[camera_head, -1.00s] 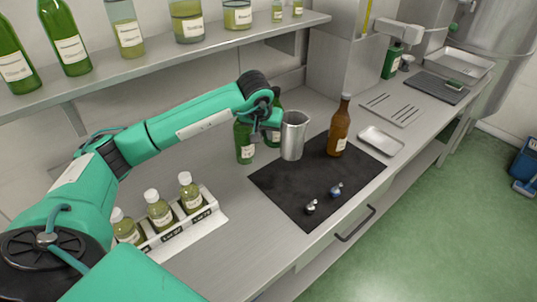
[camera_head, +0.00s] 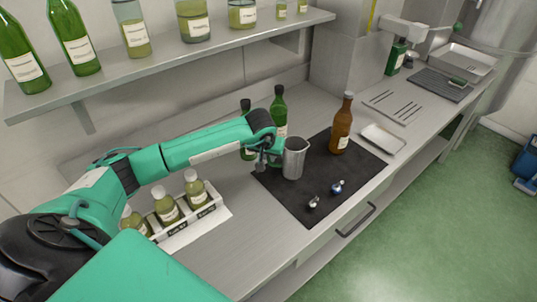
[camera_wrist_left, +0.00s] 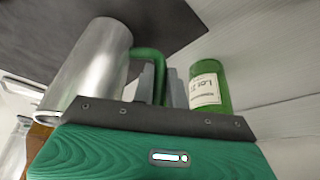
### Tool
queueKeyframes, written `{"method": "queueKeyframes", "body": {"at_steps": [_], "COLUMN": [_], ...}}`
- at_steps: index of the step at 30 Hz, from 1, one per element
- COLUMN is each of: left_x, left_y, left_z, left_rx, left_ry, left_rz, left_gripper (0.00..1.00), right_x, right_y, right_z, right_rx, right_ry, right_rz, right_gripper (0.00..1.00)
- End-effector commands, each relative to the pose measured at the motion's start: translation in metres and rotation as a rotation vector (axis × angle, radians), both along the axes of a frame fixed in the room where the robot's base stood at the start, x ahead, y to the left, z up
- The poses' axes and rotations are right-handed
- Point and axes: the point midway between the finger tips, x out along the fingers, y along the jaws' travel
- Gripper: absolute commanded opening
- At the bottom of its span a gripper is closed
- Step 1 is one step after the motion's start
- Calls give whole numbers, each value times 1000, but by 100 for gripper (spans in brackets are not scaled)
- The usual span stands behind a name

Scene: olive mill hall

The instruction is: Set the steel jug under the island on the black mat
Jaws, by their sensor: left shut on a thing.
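The steel jug (camera_head: 294,158) is upright over the left part of the black mat (camera_head: 312,207) in the head view. Its base appears at or just above the mat; I cannot tell whether it touches. My left gripper (camera_head: 273,155) is at the jug's left side, shut on its handle. In the left wrist view the jug (camera_wrist_left: 90,70) shows large at the left, with a green curved handle (camera_wrist_left: 159,65) running between the jug and the grey finger area. My right gripper is not in view.
An amber bottle (camera_head: 341,126) and two small stoppers (camera_head: 337,187) stand on the mat. Green bottles (camera_head: 279,110) are close behind my left gripper. A rack of small bottles (camera_head: 207,208) lies to the left, a metal tray (camera_head: 383,139) to the right. The mat's middle is clear.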

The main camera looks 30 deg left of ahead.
Motion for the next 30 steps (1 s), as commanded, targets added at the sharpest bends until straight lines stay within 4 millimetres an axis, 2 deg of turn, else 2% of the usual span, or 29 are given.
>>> {"method": "queueKeyframes", "body": {"at_steps": [3,4,6,7,18,20,23,30], "left_x": [0,0,0,0,0,-2,-9,-28], "left_y": [0,0,0,0,0,0,-2,-7], "left_z": [-4,-3,-2,-2,3,6,22,71], "left_rx": [0,0,0,0,0,1,2,2], "left_ry": [-1,0,0,0,0,-3,-5,-6], "left_rz": [0,0,0,0,0,-1,-2,-2], "left_gripper": [0,20,34,36,36,36,36,36], "right_x": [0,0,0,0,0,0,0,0], "right_y": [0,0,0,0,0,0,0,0], "right_z": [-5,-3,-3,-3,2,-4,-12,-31], "right_rx": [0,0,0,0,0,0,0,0], "right_ry": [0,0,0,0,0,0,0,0], "right_rz": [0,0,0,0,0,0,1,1], "right_gripper": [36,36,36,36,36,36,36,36]}}
